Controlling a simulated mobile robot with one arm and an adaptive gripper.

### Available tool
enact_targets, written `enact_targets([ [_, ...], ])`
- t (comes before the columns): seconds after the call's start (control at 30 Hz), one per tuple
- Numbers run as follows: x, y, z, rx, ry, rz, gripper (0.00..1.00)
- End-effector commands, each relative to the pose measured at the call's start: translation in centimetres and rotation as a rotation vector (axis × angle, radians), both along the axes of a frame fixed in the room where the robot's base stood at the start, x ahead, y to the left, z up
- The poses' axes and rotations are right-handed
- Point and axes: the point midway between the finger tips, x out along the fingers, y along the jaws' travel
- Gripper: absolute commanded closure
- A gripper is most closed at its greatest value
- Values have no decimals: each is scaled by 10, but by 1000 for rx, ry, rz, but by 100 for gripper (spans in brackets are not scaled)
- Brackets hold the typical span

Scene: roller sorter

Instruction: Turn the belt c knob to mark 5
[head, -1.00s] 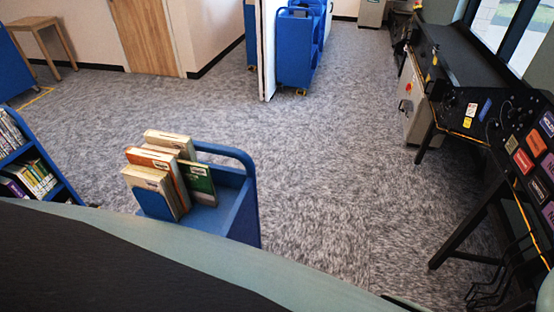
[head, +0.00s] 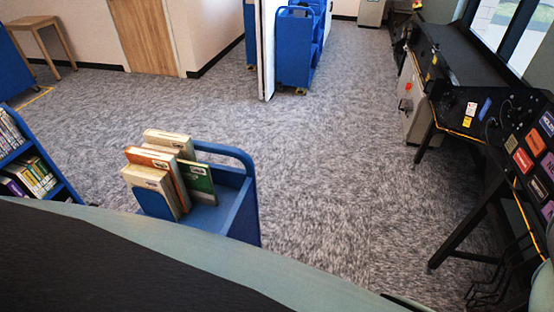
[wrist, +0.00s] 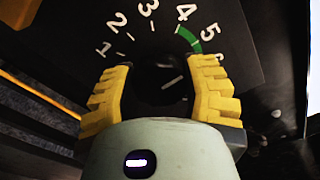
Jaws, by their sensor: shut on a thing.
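In the wrist view a round dark knob (wrist: 160,84) sits between the two yellow ribbed fingers of my gripper (wrist: 160,92). The gripper is shut on the knob, one finger on each side. A dark dial plate (wrist: 140,48) behind it carries white numbers 1 to 6 in an arc. A green band (wrist: 189,39) runs along the arc near 4 and 5. The knob's pale pointer line (wrist: 173,82) slants up to the right, seemingly toward the stretch between 5 and 6, nearer 6. The 6 is partly hidden by the right finger. No belt name is readable.
In the head view the black sorter (head: 466,70) runs along the right, with coloured label plates (head: 532,150) at its near end. A blue cart with books (head: 240,210) stands near my body. Open carpet (head: 340,150) lies between them. My gripper is outside the head view.

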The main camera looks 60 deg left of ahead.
Motion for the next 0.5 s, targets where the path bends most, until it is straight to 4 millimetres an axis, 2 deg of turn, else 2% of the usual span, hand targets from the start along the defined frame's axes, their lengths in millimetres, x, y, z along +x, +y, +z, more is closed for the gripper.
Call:
enact_targets([
  [0.37, 1, 2, -1, 6, 1, 4, 89],
  [0.4, 1, 2, -1, 6, 1, 4, 47],
  [0.5, 1, 1, -1, 4, 1, 4, 37],
])
